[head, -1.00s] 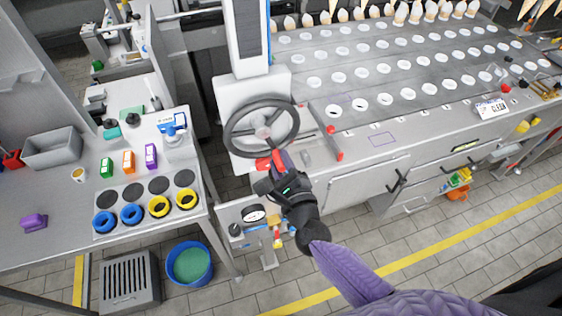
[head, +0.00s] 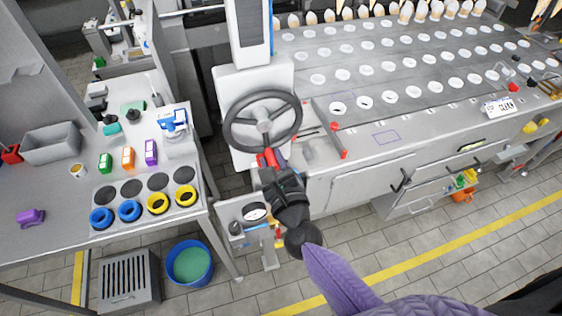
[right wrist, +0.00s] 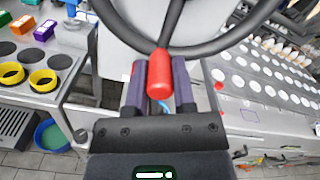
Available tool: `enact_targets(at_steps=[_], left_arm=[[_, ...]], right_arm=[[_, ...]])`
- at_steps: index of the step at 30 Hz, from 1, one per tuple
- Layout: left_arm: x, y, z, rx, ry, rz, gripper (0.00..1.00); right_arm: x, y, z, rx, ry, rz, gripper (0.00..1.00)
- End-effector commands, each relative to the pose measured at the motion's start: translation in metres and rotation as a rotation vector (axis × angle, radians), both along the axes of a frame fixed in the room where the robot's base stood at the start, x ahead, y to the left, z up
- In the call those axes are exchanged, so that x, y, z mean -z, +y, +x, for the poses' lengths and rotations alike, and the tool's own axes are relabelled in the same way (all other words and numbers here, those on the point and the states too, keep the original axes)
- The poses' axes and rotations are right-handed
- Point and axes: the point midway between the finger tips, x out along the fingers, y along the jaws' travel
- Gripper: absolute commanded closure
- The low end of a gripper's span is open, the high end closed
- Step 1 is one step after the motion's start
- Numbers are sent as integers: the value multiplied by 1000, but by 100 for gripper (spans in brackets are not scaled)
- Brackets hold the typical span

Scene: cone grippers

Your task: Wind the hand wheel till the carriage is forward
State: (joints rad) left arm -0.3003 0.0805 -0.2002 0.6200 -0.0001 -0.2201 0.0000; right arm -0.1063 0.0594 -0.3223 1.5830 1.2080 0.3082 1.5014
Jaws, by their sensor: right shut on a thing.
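The dark hand wheel (head: 264,126) stands on a pale housing in the head view, left of the perforated plate (head: 400,62). Its red handle (head: 267,158) is at the lower rim. My right gripper (head: 271,163) is shut on this handle, coming from below. In the right wrist view the handle (right wrist: 160,76) sits between the purple fingers of the gripper (right wrist: 160,68), and the wheel rim (right wrist: 225,40) crosses above. I cannot tell which part is the carriage. My left gripper is not in view.
A grey bench (head: 52,190) on the left holds blue and yellow rings, small coloured boxes and a grey bin (head: 52,145). A bar with red ends (head: 343,154) lies right of the wheel. A blue bucket (head: 190,264) stands on the floor. Cones (head: 405,12) line the plate's back.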

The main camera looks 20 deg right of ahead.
Motion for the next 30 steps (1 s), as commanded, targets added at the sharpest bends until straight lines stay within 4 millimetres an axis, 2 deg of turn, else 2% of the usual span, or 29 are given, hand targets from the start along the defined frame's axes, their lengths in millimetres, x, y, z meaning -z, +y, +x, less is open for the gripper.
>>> enact_targets(at_steps=[7,8,12,20,23,26,30], left_arm=[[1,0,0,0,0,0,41],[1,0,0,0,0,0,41],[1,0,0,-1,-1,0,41],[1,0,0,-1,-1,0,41],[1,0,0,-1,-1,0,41],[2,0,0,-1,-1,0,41],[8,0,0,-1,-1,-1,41]], right_arm=[[2,3,-1,-9,8,17,100],[2,3,-1,-8,8,17,64],[2,3,-1,-6,7,16,34],[1,2,-1,-3,4,15,33],[2,2,-7,-4,5,14,33],[2,1,-25,-4,6,15,33],[4,0,-60,-5,8,14,33]])
